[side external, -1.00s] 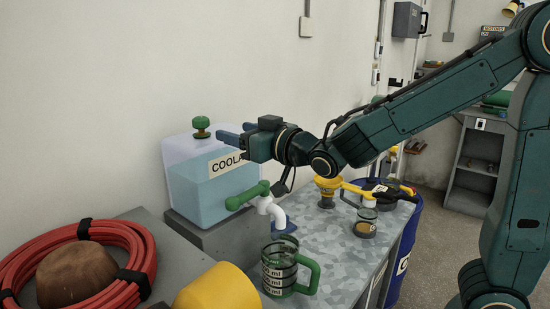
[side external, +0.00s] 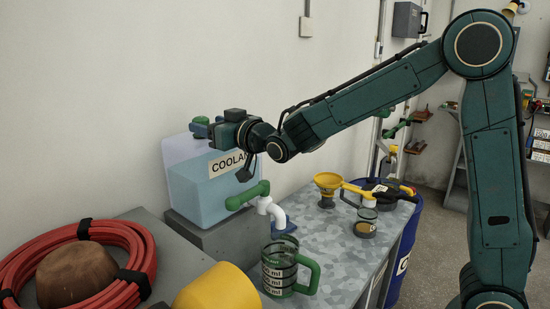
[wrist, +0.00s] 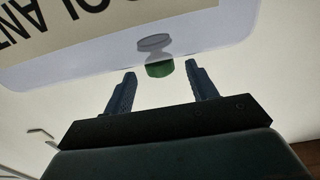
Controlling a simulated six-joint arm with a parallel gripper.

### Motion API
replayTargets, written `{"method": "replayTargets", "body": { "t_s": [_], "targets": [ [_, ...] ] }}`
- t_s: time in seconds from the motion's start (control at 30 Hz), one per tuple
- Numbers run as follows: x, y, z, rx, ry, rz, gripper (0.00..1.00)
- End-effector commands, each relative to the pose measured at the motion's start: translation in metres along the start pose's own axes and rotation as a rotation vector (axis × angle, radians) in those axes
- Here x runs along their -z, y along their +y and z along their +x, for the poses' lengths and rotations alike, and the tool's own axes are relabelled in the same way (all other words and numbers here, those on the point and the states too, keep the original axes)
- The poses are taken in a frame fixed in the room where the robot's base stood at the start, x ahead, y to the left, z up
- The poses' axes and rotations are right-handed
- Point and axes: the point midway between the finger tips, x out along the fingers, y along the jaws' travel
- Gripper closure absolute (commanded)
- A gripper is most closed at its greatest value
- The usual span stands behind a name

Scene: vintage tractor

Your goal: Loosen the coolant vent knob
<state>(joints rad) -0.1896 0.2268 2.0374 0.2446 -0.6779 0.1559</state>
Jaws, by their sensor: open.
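The coolant tank (side external: 198,190) is a translucent box of pale blue liquid with a "COOLANT" label, standing on a grey block by the wall. The green vent knob (wrist: 159,69) is on top of the tank. In the wrist view it appears between the tips of my open gripper (wrist: 161,70), with a gap on either side. In the side view my gripper (side external: 197,129) is at the tank's top, and its fingers partly hide the knob (side external: 201,120). I see no clear contact between the fingers and the knob.
A green-handled tap (side external: 247,195) with a white spout sits at the tank's front, below my wrist. A measuring jug (side external: 280,271) stands beneath it. A red hose coil (side external: 130,237) lies at the left.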

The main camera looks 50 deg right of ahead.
Motion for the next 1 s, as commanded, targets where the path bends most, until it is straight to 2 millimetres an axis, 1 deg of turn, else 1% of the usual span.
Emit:
{"method": "replayTargets", "body": {
  "t_s": [0.03,0.2,0.4,0.6,0.83,0.87,1.0],
  "targets": [
    [0.000,0.001,0.007,-0.002,0.000,-0.001,0.43],
    [0.000,0.000,0.026,0.000,0.000,0.000,0.43],
    [0.000,0.000,0.041,-0.001,0.000,-0.001,0.43],
    [0.000,0.000,0.046,0.000,0.001,-0.001,0.43],
    [0.000,0.000,0.046,0.000,0.001,-0.001,0.43],
    [0.000,0.000,0.046,0.000,0.001,-0.001,0.45],
    [0.000,0.000,0.046,0.000,0.001,-0.001,0.72]
  ]
}}
